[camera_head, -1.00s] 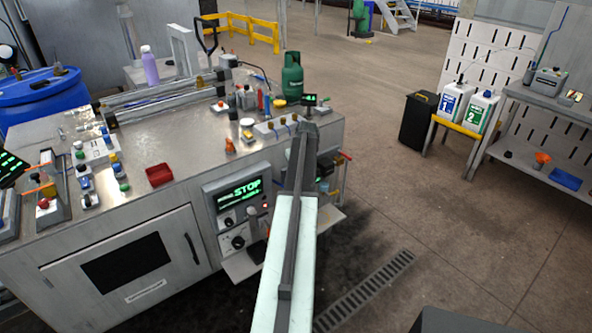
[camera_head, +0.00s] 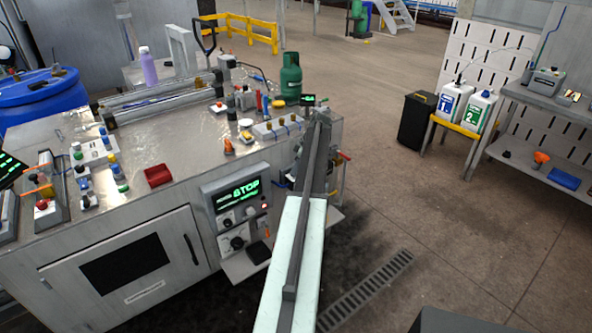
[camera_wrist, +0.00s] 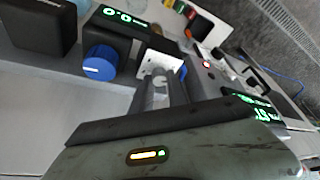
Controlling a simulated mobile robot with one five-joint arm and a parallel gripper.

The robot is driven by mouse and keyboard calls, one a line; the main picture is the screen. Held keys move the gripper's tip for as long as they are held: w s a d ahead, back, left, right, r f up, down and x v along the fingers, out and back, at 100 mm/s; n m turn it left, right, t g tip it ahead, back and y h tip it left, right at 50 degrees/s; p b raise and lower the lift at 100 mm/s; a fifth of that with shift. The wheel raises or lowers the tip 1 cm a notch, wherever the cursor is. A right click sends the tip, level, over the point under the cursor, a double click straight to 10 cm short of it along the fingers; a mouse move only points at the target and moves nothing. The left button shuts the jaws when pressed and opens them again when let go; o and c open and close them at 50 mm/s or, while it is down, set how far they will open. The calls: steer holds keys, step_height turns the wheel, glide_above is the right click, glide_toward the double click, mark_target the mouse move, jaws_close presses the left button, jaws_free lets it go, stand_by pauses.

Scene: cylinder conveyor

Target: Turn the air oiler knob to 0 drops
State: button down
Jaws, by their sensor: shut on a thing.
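In the wrist view my gripper (camera_wrist: 166,88) is shut on a small pale grey part at a white plate (camera_wrist: 153,63). I cannot tell for sure that this part is the air oiler knob. A blue round knob (camera_wrist: 100,63) on a black unit stands to the left, apart from the fingers. A green display (camera_wrist: 124,16) on the black unit seems to read 0.0. In the head view my arm reaches to the right end of the metal bench (camera_head: 205,135), and the arm hides the gripper and the part it holds.
A control panel (camera_head: 238,195) with a green STOP display sits on the bench front, left of my arm. A green gas bottle (camera_head: 291,80) stands behind the bench end. A black bin (camera_head: 418,118) stands to the right, with clear floor between.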

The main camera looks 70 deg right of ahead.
steer(key=shift+n+y, duration=0.3)
steer(key=shift+n, duration=0.5)
steer(key=c, duration=1.3)
jaws_free()
steer(key=p+v, duration=0.7)
steer(key=shift+r, duration=0.4)
steer(key=shift+s, duration=0.1)
